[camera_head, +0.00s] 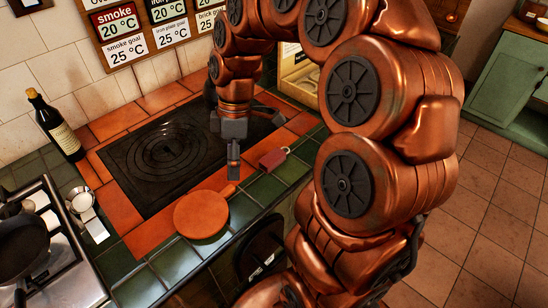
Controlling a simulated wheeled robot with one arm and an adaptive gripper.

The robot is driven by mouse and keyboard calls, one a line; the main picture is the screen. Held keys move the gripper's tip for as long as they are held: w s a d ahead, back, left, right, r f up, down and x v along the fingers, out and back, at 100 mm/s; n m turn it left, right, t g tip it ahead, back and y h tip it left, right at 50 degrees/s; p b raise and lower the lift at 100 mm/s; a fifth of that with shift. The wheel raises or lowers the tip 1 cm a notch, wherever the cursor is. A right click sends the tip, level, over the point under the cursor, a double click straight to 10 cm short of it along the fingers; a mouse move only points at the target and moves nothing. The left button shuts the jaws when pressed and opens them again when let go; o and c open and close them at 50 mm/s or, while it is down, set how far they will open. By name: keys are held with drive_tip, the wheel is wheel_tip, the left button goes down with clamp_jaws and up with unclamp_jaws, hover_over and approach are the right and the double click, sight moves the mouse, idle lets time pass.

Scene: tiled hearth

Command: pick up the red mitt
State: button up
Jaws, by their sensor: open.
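One finger shows clearly; the other is hard to make out.
A round orange-brown board or pan (201,215) with a short handle lies in front of my gripper. The black spiral plate (165,155) fills the hearth's middle. A dark bottle (55,125) stands left. A stove with a black pan (22,245) is at lower left.

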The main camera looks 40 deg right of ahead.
drive_tip(key=w+d+f+n+y+p, duration=0.1)
drive_tip(key=w+d+f+n, duration=0.35)
drive_tip(key=w+d, duration=0.45)
drive_tip(key=n, duration=0.3)
approach(274, 156)
wheel_tip(274, 156, down, 2)
drive_tip(key=shift+s+a+f+t+y+p, duration=0.1)
drive_tip(key=shift+s+f+t+y+p, duration=0.15)
drive_tip(key=shift+t+y+p, duration=0.15)
drive_tip(key=shift+f, duration=0.4)
drive_tip(key=shift+p+x, duration=1.1)
drive_tip(key=shift+x, duration=0.4)
drive_tip(key=shift+p+x, duration=0.9)
drive_tip(key=shift+x, duration=1.1)
drive_tip(key=shift+s+a+r, duration=0.1)
drive_tip(key=shift+s+a, duration=0.05)
drive_tip(key=c, duration=0.9)
